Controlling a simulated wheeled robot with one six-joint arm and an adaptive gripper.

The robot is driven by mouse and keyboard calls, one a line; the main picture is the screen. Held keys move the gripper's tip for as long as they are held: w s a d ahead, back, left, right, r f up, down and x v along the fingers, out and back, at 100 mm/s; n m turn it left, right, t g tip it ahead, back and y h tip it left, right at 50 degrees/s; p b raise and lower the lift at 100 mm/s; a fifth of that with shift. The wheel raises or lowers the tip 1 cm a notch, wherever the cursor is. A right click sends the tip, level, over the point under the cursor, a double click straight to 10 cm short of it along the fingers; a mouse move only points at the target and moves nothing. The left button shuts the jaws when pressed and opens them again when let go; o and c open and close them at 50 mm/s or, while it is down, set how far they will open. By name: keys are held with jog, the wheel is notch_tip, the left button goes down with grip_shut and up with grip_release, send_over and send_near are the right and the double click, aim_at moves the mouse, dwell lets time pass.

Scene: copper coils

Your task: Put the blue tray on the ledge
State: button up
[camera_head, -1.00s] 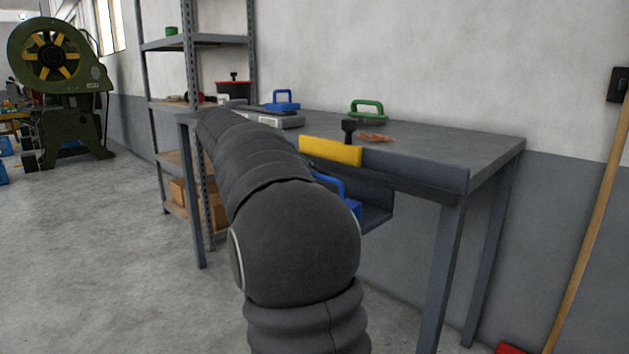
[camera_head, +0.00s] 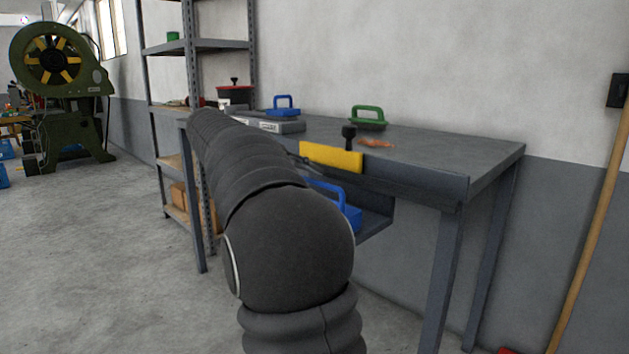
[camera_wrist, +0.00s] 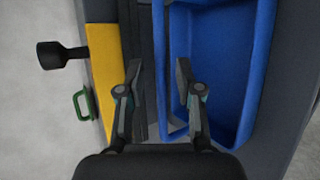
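The blue tray (camera_head: 350,216) sits low on the dark grey ledge (camera_head: 375,225) below the table's front edge. Its handle arches up beside my arm, which hides much of the tray. In the wrist view the tray (camera_wrist: 235,60) fills the right half, over the grey ledge. My gripper (camera_wrist: 160,80) has its two fingers apart, one on each side of the tray's left blue edge strip. A gap shows between the left finger and the blue, so it looks open; contact at the right finger is unclear. My gripper is hidden in the head view.
Behind are a green-handled tool (camera_head: 368,118), a blue-handled one (camera_head: 283,107) and copper pieces (camera_head: 375,143). A metal shelf (camera_head: 192,60) stands left.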

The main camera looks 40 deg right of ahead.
jog(key=p+v, duration=0.2)
jog(key=v, duration=0.7)
jog(key=shift+a+r, duration=0.15)
jog(key=shift+a, duration=0.2)
jog(key=s+a+f+n+t+y, duration=0.1)
jog(key=s+a+f+t+y, duration=0.9)
jog(key=s+a+f, duration=1.2)
notch_tip(320, 180, down, 2)
jog(key=shift+s+f+n+y, duration=0.2)
jog(key=shift+n+y, duration=0.1)
jog(key=shift+y, duration=0.1)
